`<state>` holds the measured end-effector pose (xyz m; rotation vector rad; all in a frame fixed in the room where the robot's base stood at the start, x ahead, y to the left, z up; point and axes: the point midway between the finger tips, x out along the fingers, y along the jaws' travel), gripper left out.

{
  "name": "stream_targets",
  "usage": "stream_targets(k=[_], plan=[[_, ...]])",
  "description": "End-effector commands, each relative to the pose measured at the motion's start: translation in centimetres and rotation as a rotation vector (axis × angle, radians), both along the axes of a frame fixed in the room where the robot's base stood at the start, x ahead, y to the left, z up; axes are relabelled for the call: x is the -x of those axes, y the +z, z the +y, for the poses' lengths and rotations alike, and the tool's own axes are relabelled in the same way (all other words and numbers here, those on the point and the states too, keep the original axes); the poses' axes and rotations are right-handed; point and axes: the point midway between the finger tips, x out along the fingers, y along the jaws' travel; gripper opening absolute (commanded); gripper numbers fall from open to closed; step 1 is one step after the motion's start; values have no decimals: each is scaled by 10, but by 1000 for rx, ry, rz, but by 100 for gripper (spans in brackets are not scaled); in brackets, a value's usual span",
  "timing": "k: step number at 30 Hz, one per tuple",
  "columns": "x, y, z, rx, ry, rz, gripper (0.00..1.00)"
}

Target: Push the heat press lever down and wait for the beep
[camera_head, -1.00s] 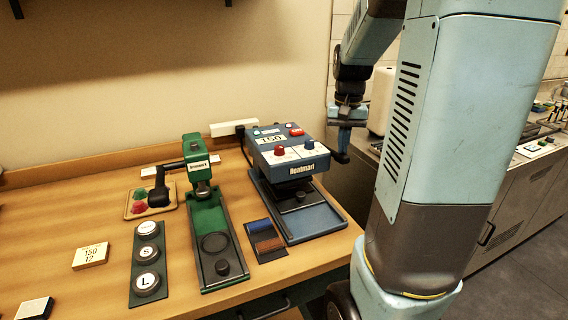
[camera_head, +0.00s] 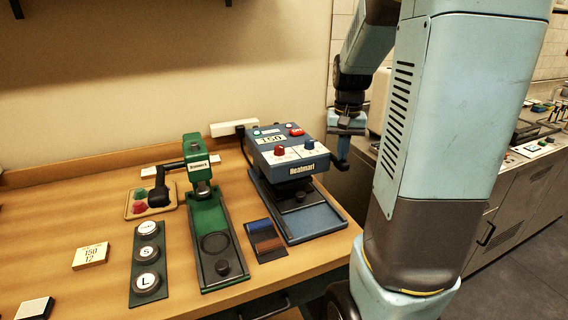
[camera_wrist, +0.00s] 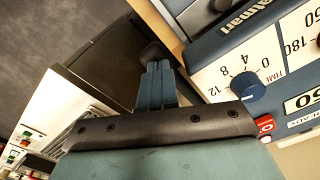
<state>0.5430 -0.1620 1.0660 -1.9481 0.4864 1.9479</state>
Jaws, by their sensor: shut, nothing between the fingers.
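The blue heat press (camera_head: 290,150) stands near the right end of the wooden table, with "150" on its display. My gripper (camera_head: 341,165) is shut and empty, pointing down just right of the press. In the wrist view, the black ball knob of the lever (camera_wrist: 152,53) shows right at the tips of my shut fingers (camera_wrist: 157,70). I cannot tell whether they touch. In the head view the fingers hide most of the lever. The press head is above its lower plate (camera_head: 315,222), with a gap between them.
A green press (camera_head: 205,215) stands to the left, beside a dark green strip with several round buttons (camera_head: 147,265). A dark swatch card (camera_head: 265,240) lies between the presses. A "150 12" card (camera_head: 91,256) lies farther left. A grey counter (camera_head: 500,200) stands behind my arm.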

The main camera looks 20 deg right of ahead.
Motion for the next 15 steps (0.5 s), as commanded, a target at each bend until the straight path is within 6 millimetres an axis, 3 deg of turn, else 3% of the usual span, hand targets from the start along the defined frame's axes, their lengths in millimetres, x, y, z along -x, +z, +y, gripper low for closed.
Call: stream_targets(k=[15], plan=[[0, -13, 0, 0, 0, 1, 0]])
